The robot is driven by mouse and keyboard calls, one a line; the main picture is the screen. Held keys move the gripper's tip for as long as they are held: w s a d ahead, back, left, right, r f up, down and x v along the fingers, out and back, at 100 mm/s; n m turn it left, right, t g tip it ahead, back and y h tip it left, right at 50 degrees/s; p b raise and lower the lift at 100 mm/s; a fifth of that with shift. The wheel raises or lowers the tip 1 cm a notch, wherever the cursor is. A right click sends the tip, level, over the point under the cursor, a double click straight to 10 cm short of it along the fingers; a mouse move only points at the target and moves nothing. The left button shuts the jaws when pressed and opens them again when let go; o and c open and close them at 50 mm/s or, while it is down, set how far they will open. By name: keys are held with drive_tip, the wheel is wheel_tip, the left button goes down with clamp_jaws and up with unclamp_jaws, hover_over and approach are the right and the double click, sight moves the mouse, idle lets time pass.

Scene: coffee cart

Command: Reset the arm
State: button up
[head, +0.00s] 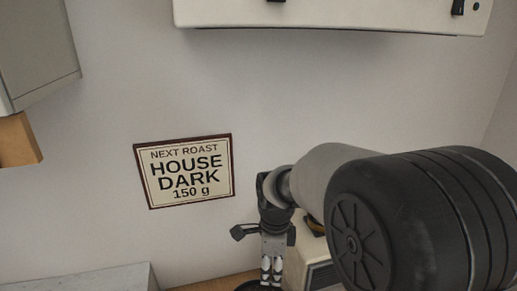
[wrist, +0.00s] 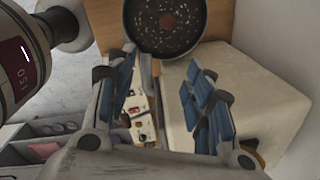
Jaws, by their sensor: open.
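My gripper (wrist: 161,62) shows in the wrist view with its two blue-padded fingers spread well apart. It is open and nothing is held between the pads. In the head view, my arm (head: 335,180) reaches in from the right, in front of the wall. Its large black joint hides what lies behind it at the lower right.
In the wrist view, a dark round pan (wrist: 150,38) lies ahead, beside a cream box (wrist: 245,85). A divided tray (wrist: 22,132) is at lower left. In the head view, a sign (head: 185,172) reads "HOUSE DARK 150 g"; cabinets (head: 330,17) hang above.

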drive_tip(key=s+d+r+n+t, duration=0.1)
drive_tip(key=s+d+r+n, duration=0.2)
drive_tip(key=s+n, duration=0.3)
drive_tip(key=s+d+r+n+t+b, duration=0.1)
drive_tip(key=s+d+r+n, duration=0.2)
drive_tip(key=s+n, duration=0.3)
drive_tip(key=s+d+r+n+t+b, duration=0.1)
drive_tip(key=s+d+r+n, duration=0.2)
drive_tip(key=s, duration=0.8)
drive_tip(key=d+n, duration=0.2)
drive_tip(key=n, duration=0.2)
drive_tip(key=shift+s+t, duration=0.35)
drive_tip(key=shift+t, duration=0.05)
